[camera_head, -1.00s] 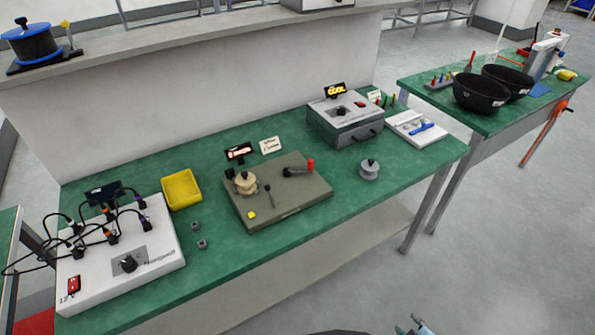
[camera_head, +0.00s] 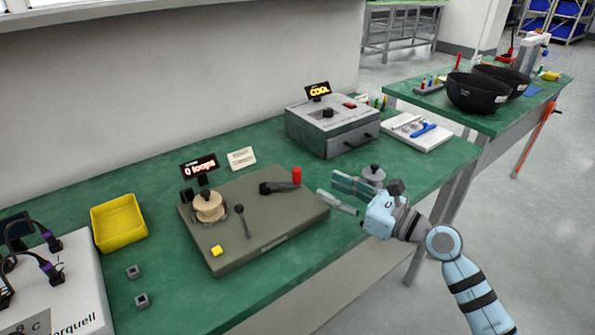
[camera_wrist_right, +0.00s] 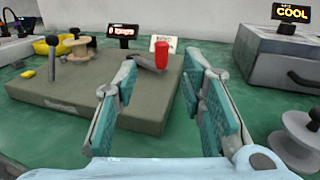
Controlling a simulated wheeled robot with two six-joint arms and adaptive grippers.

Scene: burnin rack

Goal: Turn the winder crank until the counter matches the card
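The winder (camera_head: 254,222) is a grey-green base on the green bench. Its crank has a dark arm (camera_head: 270,187) and a red handle (camera_head: 296,177) at the right rear. A cream spool (camera_head: 209,207) sits at its left. The counter (camera_head: 199,166) behind reads "0 loops". The white card (camera_head: 241,158) stands beside the counter; its text is too small to read. My right gripper (camera_head: 335,192) is open and empty, just right of the winder. In the right wrist view the red handle (camera_wrist_right: 162,54) appears beyond and between the open fingers (camera_wrist_right: 160,95). My left gripper is out of view.
A metal spool (camera_head: 373,173) stands close behind my right gripper. A grey box with a "COOL" display (camera_head: 333,130) is at the back. A yellow tray (camera_head: 118,222) and two small grey blocks (camera_head: 134,271) lie left. The bench front edge is clear.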

